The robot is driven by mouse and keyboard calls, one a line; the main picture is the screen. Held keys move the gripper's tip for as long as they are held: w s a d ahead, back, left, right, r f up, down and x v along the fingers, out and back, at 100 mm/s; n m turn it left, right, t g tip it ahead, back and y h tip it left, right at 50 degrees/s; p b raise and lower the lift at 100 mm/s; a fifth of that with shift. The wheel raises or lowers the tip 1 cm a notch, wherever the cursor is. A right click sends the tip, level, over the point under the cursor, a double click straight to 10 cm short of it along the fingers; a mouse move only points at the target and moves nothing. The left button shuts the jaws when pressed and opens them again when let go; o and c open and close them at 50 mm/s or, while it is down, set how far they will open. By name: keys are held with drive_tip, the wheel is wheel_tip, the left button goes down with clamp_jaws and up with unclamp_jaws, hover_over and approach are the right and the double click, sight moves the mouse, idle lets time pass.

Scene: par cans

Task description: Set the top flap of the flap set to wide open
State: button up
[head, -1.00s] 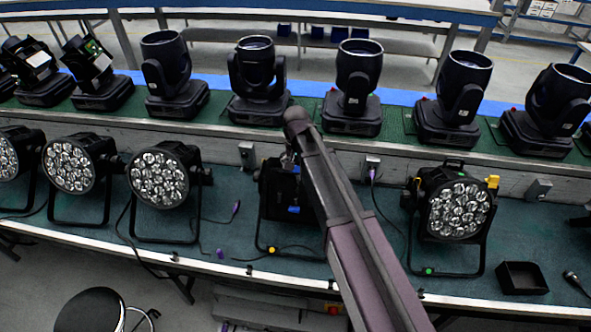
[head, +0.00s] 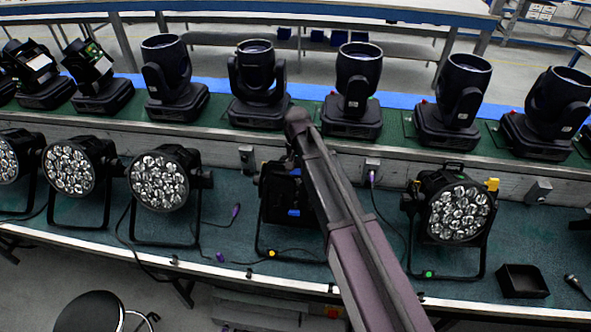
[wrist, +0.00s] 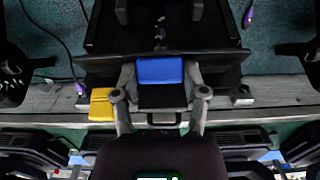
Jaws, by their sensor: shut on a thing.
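The flap set is on the dark par can (head: 277,190) in the middle of the bench, partly behind my arm in the head view. A blue patch (head: 293,212) shows on its front. In the wrist view a blue tab (wrist: 160,71) sits at the edge of a dark flap (wrist: 218,68). My gripper (wrist: 160,78) has one finger on each side of this tab and is shut on it. A yellow tab (wrist: 101,104) is beside the gripper on the left. The head view does not clearly show the fingers or the flap's angle.
Another par can (head: 456,208) with a yellow tab stands to the right, and several more stand to the left. A black open box (head: 522,281) lies at the right front. Moving-head lights (head: 358,88) line the raised shelf behind. Cables lie on the green bench top (head: 215,235).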

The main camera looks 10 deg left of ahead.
drive_tip(key=shift+w, duration=0.1)
drive_tip(key=o, duration=1.2)
drive_tip(key=shift+c, duration=0.2)
drive_tip(key=shift+s, duration=0.2)
